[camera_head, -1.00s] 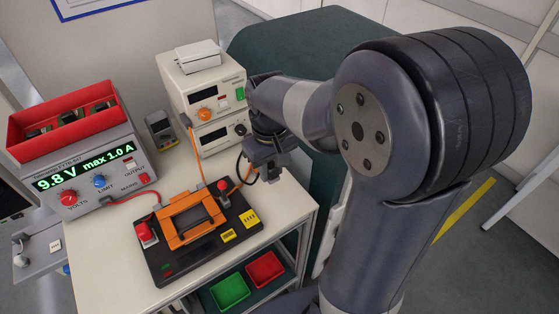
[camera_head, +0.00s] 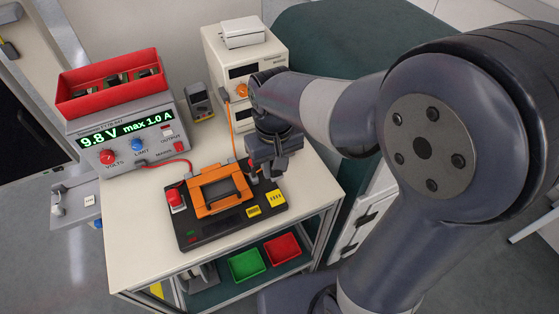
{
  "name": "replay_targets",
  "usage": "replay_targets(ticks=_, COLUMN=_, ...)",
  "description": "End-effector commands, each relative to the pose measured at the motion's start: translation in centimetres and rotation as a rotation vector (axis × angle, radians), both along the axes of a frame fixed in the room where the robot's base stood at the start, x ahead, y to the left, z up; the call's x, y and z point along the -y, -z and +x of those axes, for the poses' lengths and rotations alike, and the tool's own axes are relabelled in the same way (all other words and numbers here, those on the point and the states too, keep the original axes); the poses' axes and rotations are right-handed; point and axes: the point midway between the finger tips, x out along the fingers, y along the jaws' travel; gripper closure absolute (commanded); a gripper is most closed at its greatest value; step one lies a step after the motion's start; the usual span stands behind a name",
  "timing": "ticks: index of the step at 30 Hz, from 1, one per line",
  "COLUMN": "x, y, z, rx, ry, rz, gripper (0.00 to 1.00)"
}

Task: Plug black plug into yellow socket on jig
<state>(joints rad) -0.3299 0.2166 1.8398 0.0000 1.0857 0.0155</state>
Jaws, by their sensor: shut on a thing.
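The jig is a black board (camera_head: 215,232) on the trolley top, with an orange clamp frame (camera_head: 220,208). Two yellow parts sit at its right end: a plain one (camera_head: 253,211) and one with dark marks (camera_head: 276,198). I cannot tell which is the yellow socket. My gripper (camera_head: 267,177) points down at the jig's back right corner, behind the yellow parts. It is shut on a small dark thing, seemingly the black plug, mostly hidden by the fingers. I cannot tell whether it touches the jig.
A power supply (camera_head: 128,135) with a red bin (camera_head: 110,88) on top stands at left. White instruments (camera_head: 225,55) and a handheld meter (camera_head: 199,102) stand behind. Red and orange leads run to the jig. Green (camera_head: 246,264) and red (camera_head: 283,248) trays lie on the shelf below.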

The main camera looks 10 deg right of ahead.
Motion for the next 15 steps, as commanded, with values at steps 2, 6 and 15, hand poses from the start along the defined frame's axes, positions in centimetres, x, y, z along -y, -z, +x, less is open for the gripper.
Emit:
replay_targets(ticks=2, x=-0.04, y=-0.01, z=-0.01, rx=0.0, ry=0.0, rz=0.0, gripper=0.96)
replay_targets(ticks=6, x=-0.03, y=-0.01, z=-0.01, rx=0.001, ry=0.0, rz=0.0, gripper=0.96)
replay_targets(ticks=15, x=-0.01, y=0.58, z=-0.01, rx=-0.001, ry=0.0, rz=0.0, gripper=0.96)
